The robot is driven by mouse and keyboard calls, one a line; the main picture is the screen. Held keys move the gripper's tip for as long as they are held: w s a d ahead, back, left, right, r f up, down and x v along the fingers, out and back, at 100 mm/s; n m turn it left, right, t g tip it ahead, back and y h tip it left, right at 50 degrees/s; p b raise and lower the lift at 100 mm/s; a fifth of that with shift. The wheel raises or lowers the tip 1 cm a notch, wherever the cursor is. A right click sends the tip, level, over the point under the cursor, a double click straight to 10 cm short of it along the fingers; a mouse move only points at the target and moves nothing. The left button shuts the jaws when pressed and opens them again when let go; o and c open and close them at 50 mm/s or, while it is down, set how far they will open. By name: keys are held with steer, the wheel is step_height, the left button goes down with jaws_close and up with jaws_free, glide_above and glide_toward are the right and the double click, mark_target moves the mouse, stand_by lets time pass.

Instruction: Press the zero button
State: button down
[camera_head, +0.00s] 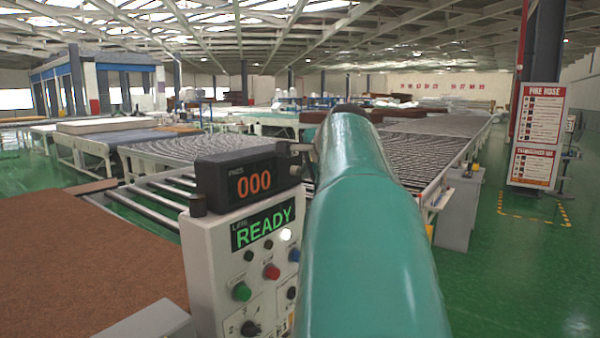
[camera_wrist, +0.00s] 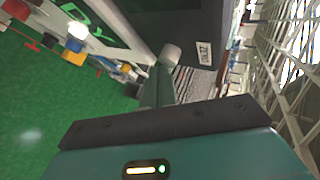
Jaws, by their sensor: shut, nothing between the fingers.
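The dark counter box (camera_head: 248,180) sits on top of the light control panel and shows 000 in orange digits. In the wrist view, a small white label (camera_wrist: 204,53), perhaps reading ZERO, is on the dark box. A pale round cap (camera_wrist: 172,52), which looks like the zero button, stands beside it. My gripper (camera_wrist: 164,68) is shut and empty, its fingers ending right at the cap. I cannot tell whether they touch or press it. In the head view my teal arm hides most of the gripper and the box's right side.
The control panel (camera_head: 210,270) has a green READY display (camera_head: 263,228) and several coloured knobs and buttons below, close to my arm. Roller conveyors (camera_head: 430,150) stretch behind. A brown mattress (camera_head: 80,260) lies at left. Green floor is open at right.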

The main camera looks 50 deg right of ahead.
steer(key=shift+s, duration=0.7)
steer(key=shift+s+d, duration=0.15)
steer(key=shift+s, duration=1.1)
steer(key=shift+s+d, duration=0.1)
steer(key=shift+s, duration=1.15)
